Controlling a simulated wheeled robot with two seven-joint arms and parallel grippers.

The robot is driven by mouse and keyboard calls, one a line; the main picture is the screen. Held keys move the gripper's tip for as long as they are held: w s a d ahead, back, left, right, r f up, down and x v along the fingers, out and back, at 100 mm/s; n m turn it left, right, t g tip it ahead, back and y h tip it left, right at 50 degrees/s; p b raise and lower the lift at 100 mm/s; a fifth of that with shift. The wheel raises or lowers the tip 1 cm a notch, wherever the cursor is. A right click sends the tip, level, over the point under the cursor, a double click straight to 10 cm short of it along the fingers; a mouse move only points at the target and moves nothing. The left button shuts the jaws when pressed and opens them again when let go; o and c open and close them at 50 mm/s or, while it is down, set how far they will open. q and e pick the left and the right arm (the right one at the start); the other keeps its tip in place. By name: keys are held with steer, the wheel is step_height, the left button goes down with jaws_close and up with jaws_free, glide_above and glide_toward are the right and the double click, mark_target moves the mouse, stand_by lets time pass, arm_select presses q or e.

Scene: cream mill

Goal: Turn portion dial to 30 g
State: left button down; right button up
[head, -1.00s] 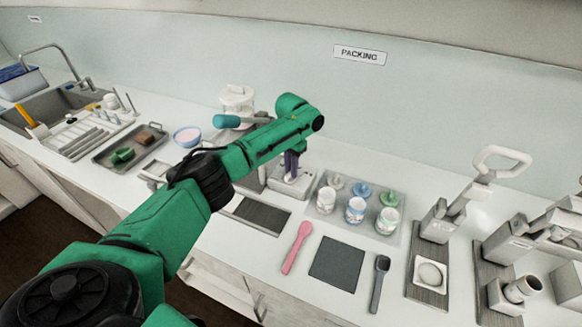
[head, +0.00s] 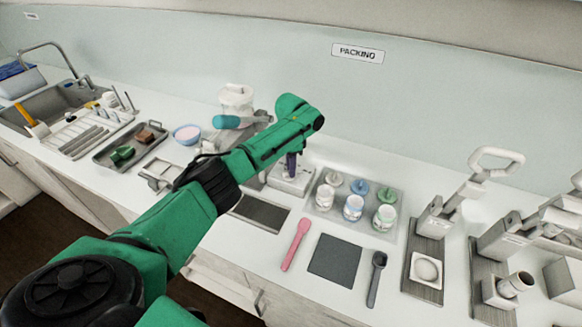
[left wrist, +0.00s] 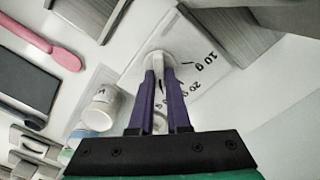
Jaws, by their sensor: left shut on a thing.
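My left gripper (head: 291,165) reaches down over a small pale dispenser base (head: 291,181) in the head view. In the left wrist view, its purple fingers (left wrist: 159,78) are shut on the pale portion dial (left wrist: 158,62), with the dial's grip between them. A further label beside the right finger is mostly hidden. I cannot read the exact dial setting. The right gripper is not in view.
A tray (head: 395,232) with several cups and lids stands right of the dispenser. A pink spatula (head: 296,244), a dark mat (head: 335,261) and a dark scoop (head: 376,278) lie in front. Lever machines (head: 437,214) stand at the right.

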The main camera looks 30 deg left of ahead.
arm_select(q)
steer(key=shift+w+r, duration=0.1)
steer(key=shift+r, duration=0.05)
steer(key=c, duration=0.9)
jaws_free()
step_height(320, 180, up, 14)
steer(key=b, duration=0.3)
steer(key=shift+r, duration=0.25)
